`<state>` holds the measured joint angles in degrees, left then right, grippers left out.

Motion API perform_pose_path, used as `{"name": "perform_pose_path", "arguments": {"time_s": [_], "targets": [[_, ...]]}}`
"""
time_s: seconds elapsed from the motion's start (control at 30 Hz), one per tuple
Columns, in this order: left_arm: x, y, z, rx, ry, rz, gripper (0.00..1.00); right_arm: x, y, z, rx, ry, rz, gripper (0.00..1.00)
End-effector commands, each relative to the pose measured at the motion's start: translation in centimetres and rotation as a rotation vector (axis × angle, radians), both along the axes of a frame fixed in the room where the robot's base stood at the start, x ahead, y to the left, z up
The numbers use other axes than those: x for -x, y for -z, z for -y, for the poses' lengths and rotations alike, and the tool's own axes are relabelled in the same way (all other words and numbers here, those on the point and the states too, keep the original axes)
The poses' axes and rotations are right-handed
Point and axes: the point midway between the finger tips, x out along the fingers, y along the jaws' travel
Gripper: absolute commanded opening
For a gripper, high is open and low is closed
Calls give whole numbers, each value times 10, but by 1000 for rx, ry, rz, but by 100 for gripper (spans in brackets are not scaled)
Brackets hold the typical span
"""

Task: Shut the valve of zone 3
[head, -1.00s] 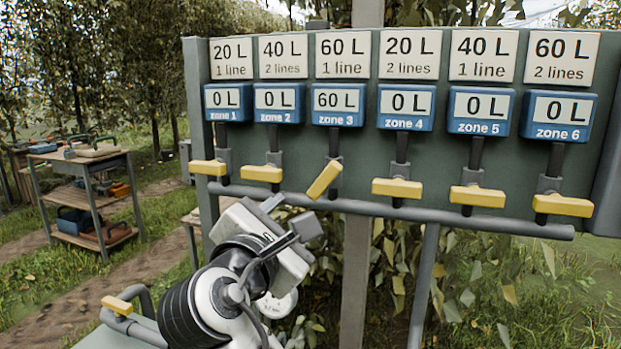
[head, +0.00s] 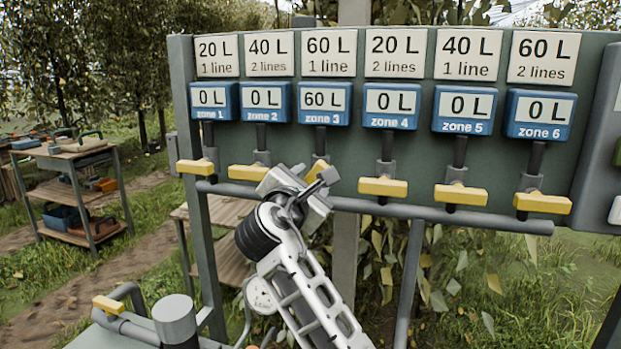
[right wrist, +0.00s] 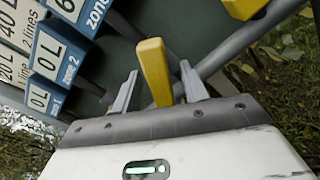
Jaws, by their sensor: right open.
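The zone 3 meter (head: 322,103) reads 60 L, and the sign (head: 329,52) above it says 60 L, 1 line. The yellow zone 3 valve handle (head: 317,169) is partly hidden behind my right gripper (head: 312,180) in the head view. In the right wrist view this handle (right wrist: 154,70) stands between the two spread fingers of my right gripper (right wrist: 160,92). The jaws are open around it, with a gap showing on both sides. I cannot tell its exact angle on the pipe. My left gripper is not in view.
The zone 2 handle (head: 249,173) and zone 4 handle (head: 383,187) sit close on either side, both crosswise. The other meters read 0 L. A grey pipe (head: 440,212) runs along the board's bottom. A bench with tools (head: 75,162) stands at left.

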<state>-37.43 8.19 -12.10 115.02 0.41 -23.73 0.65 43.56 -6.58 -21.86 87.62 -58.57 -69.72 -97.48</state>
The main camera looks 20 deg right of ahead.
Motion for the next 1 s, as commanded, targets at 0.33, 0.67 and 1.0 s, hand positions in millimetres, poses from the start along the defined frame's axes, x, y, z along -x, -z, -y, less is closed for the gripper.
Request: {"name": "perform_pose_path", "arguments": {"time_s": [0.33, 0.67, 1.0], "targets": [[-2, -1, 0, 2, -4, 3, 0, -5, 0, 3, -1, 0, 1, 44], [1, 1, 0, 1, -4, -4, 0, -5, 0, 3, -1, 0, 1, 0], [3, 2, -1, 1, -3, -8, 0, -5, 0, 3, -74, 0, 50, 0]]}}
